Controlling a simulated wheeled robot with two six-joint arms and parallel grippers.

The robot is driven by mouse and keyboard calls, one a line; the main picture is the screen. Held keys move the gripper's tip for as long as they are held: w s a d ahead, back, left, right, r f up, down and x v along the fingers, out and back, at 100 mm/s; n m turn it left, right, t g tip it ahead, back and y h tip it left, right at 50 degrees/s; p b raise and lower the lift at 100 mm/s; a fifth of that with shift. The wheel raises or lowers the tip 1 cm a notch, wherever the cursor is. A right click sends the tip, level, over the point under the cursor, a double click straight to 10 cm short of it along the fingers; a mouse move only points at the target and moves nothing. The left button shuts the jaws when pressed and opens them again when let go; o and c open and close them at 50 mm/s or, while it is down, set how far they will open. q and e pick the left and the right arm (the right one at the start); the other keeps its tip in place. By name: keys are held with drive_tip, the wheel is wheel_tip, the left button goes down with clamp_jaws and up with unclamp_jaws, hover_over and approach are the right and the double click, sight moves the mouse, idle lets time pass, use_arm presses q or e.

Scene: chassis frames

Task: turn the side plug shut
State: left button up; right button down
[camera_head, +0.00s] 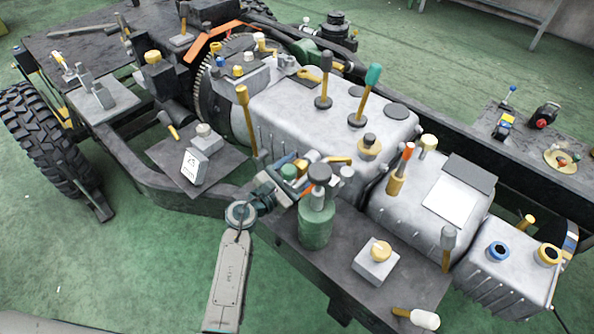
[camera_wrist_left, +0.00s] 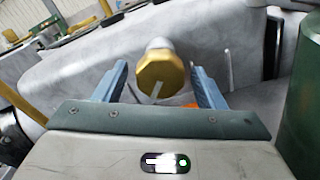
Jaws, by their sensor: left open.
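The side plug (camera_wrist_left: 160,72) shows in the left wrist view as a gold, many-sided head on a pale stem at the grey housing's side wall. A short white mark on its face leans slightly from vertical. My left gripper (camera_wrist_left: 158,88) is open, with one blue finger on each side of the plug. Gaps show between the fingers and the plug, so it is not gripped. In the head view my left gripper (camera_head: 288,175) is beside the grey gearbox housing (camera_head: 300,115); I cannot clearly pick out the plug there. My right gripper is not in view.
A green cylinder (camera_head: 316,228) with a dark top stands close to the right of my left gripper; it also fills the wrist view's right edge (camera_wrist_left: 305,100). A block with a yellow knob (camera_head: 378,262) sits on the dark side plate. Several upright levers rise from the housing.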

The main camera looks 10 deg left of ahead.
use_arm(q)
drive_tip(key=shift+s+a+f, duration=0.1)
drive_tip(key=shift+s+a, duration=0.1)
drive_tip(key=shift+s, duration=0.1)
drive_tip(key=v, duration=0.3)
drive_tip(key=shift+f+b, duration=0.15)
drive_tip(key=shift+b, duration=0.25)
drive_tip(key=b+v, duration=0.1)
drive_tip(key=v, duration=0.5)
drive_tip(key=shift+s+a+r, duration=0.25)
drive_tip(key=shift+s+a, duration=0.05)
drive_tip(key=shift+s, duration=0.1)
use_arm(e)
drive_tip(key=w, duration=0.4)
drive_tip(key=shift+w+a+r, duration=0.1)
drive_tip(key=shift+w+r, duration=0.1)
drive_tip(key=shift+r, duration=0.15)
